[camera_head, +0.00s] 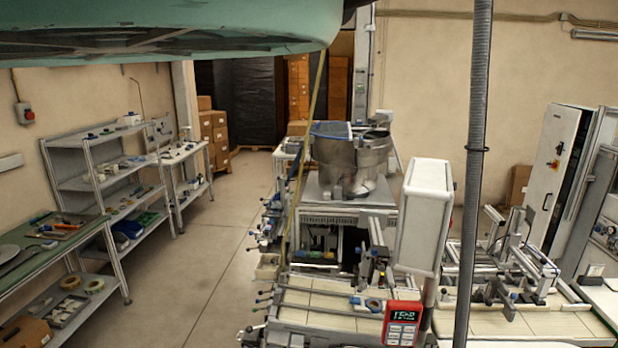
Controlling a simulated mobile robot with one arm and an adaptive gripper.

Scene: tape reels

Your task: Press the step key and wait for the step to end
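A red hand-sized control unit (402,323) with a dark display and several light keys stands at the front edge of the middle workbench, low in the picture. Its display shows pale characters too small to read surely. I cannot tell which of its keys is the step key. My gripper is not in view, and nothing is seen touching the unit. A small pale ring like a tape reel (373,304) lies on the bench just left of the unit.
A white upright box (425,215) and a grey vertical hose (477,130) rise near the unit. A metal bowl machine (350,158) stands behind. Shelves (110,185) line the left wall. The floor aisle (205,260) is clear. A teal overhead shape (160,25) covers the top left.

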